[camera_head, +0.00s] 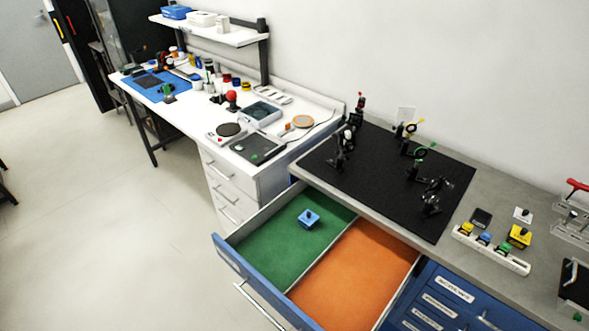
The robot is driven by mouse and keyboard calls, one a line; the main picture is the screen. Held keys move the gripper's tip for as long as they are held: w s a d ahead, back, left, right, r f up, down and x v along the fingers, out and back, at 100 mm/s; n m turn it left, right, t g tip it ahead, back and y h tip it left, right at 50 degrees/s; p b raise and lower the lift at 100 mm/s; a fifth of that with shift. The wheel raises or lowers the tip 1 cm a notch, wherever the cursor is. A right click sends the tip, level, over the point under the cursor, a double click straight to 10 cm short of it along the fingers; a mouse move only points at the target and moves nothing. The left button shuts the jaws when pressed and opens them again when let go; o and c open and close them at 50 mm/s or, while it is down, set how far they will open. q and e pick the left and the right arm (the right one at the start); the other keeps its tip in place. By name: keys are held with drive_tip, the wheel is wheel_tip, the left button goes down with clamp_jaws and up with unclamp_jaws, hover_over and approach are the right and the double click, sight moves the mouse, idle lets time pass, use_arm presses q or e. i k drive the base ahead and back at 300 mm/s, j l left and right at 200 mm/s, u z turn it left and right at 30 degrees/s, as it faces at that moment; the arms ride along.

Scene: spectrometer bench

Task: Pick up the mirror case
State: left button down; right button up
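Neither of my grippers is in view. A small blue case (308,218) with a dark knob on top sits in the green left compartment (275,242) of an open drawer, apart from the walls. A yellow case (519,236) with a dark knob stands on the grey bench at the right. I cannot tell from labels which of these is the mirror case.
The orange right compartment (355,270) is empty. The drawer front (235,262) juts out over the floor. A black optics board (385,180) with several mounts covers much of the grey bench. A cluttered white bench (190,115) stands behind left. The left floor is mostly clear.

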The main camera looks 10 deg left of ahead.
sight(510, 241)
drive_tip(key=z, duration=1.4)
